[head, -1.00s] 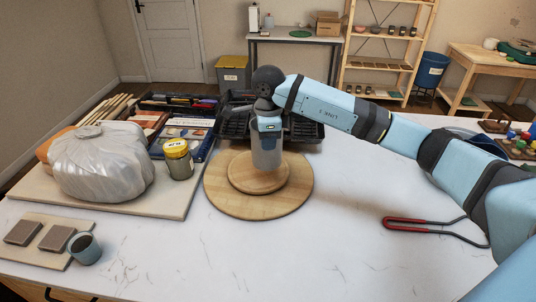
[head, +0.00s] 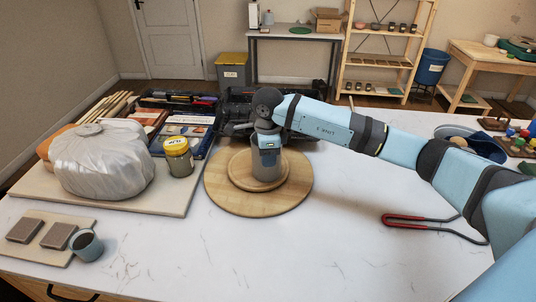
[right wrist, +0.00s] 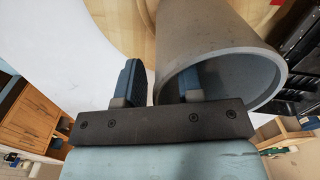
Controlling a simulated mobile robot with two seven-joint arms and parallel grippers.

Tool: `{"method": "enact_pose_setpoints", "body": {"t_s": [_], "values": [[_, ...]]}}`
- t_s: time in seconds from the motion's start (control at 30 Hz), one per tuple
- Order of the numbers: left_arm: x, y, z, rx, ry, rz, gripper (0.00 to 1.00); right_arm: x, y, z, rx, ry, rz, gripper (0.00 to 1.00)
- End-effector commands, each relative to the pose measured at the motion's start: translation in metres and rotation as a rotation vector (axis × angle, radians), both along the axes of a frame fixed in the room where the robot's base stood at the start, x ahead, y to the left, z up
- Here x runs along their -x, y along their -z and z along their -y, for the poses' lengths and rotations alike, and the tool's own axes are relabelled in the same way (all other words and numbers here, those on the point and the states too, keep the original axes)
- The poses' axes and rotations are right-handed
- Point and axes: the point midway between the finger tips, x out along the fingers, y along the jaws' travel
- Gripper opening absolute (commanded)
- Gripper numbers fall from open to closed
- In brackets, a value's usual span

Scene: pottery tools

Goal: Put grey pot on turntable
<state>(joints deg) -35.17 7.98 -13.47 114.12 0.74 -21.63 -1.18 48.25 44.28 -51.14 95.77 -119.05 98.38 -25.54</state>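The grey pot (head: 268,170) stands upright on the round wooden turntable (head: 225,190), near the middle of its raised upper disc. My right gripper (head: 268,142) is above the pot, pointing down at its rim. In the right wrist view, the grey pot (right wrist: 205,35) has its open mouth toward the camera. The fingers of my right gripper (right wrist: 163,85) straddle the pot wall, one outside and one inside the mouth. Gaps show between the fingers and the wall, so the gripper looks open. The inner fingertip is hidden. My left gripper is not in view.
A plastic-wrapped clay block (head: 100,165) and a yellow-lidded jar (head: 178,157) stand on a board at left. A small cup (head: 86,245) is at front left. Black trays (head: 300,125) lie behind the turntable. A red-handled tool (head: 410,219) lies at right.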

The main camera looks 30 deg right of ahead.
Motion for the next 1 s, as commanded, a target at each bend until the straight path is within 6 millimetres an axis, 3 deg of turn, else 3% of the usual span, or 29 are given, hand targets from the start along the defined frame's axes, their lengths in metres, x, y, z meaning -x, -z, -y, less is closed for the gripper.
{"method": "enact_pose_setpoints", "body": {"t_s": [0.37, 0.8, 1.0], "values": [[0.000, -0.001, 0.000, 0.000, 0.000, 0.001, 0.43, 0.000, -0.007, 0.000, 0.000, 0.000, 0.002, 0.34], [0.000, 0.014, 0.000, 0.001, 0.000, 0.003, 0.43, 0.001, -0.092, -0.001, 0.000, 0.000, 0.004, 0.34], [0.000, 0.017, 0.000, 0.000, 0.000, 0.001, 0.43, 0.001, -0.117, -0.001, 0.000, 0.000, 0.002, 0.34]]}}
